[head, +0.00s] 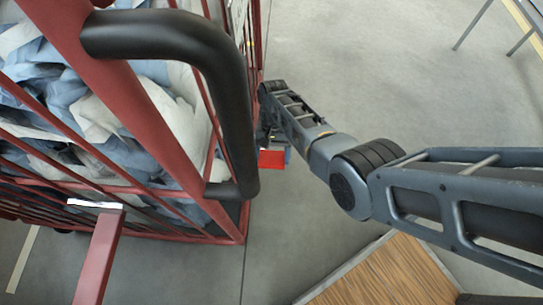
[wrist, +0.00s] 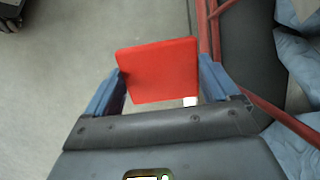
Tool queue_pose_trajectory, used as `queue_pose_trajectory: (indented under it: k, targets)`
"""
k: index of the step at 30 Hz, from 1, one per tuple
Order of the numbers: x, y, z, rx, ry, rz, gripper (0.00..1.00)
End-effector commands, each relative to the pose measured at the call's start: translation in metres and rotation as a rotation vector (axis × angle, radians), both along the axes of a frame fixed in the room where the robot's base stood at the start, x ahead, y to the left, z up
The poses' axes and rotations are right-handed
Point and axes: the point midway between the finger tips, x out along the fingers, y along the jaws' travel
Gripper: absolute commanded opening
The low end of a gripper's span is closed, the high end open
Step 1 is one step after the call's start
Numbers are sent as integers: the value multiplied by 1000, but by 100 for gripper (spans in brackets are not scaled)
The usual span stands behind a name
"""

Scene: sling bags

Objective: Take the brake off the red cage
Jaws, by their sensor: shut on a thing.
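The red cage (head: 180,140) stands at the left of the head view, its barred frame filled with pale blue and white cloth. A flat red brake pedal (head: 271,158) shows beside the cage's lower right corner. In the wrist view the red pedal (wrist: 158,70) sits between the two blue fingers of my gripper (wrist: 160,82). My gripper is shut on the pedal, with a finger at each side edge. In the head view my gripper (head: 273,140) is low beside the cage and partly hidden by my arm. The pedal's mount is hidden.
A black handle (head: 245,120) curves out from the cage near my arm. A red bar (head: 100,255) with a white end rises at the lower left. A wooden surface (head: 385,275) lies at the bottom. Thin metal legs (head: 475,22) stand top right. Grey floor between is clear.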

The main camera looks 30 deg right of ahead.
Motion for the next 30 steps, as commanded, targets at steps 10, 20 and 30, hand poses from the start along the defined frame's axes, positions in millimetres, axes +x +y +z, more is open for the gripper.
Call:
queue_pose_trajectory:
  k: [10, 20, 30]
  targets:
    - [2, -2, 3, -2, -2, -1, 33]
    - [2, -1, 2, -1, -1, -1, 100]
    - [7, -4, 20, 0, -2, 0, 100]
